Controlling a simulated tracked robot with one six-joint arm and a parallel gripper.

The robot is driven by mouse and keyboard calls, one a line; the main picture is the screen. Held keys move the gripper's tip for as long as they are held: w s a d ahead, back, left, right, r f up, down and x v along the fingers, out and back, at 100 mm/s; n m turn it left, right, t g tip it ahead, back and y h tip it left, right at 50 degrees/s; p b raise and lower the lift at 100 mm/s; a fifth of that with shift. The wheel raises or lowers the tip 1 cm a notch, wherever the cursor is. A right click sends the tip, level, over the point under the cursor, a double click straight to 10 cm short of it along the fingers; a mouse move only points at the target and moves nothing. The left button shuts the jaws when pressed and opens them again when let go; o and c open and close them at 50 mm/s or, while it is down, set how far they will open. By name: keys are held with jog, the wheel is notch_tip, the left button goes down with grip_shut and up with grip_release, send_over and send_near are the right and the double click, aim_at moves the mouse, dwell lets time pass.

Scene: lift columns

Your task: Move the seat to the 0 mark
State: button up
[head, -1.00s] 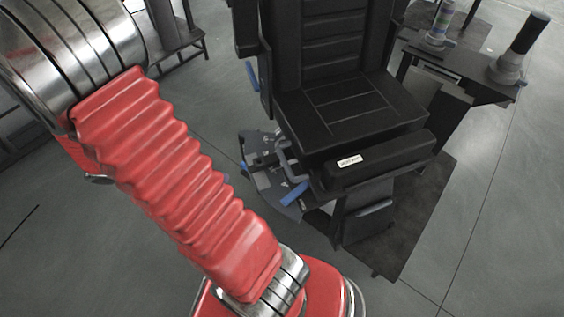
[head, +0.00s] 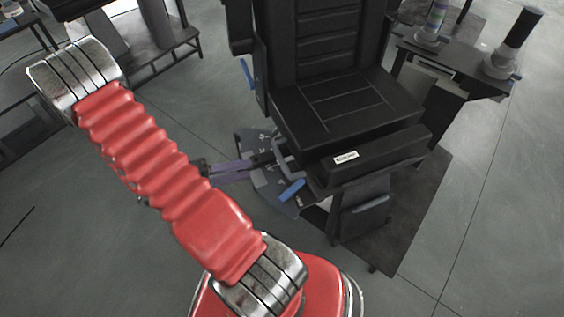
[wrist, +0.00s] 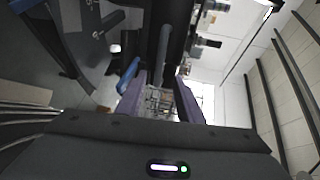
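A blue-ended lever (head: 292,190) stands over the plate, and another blue handle (head: 247,74) is higher beside the backrest. My gripper (head: 252,168) has purple fingers that point right, at the plate's edge.
A dark side table (head: 455,68) with two upright joystick-like posts stands at the right. A dark base plate (head: 400,225) lies under the seat. Another dark stand (head: 155,50) is at the upper left. The grey floor between it and the seat is clear.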

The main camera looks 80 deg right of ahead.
aim_at(282, 163)
jog(key=shift+x, duration=6.9)
jog(key=shift+c, duration=0.2)
grip_shut()
jog(key=shift+a, duration=0.1)
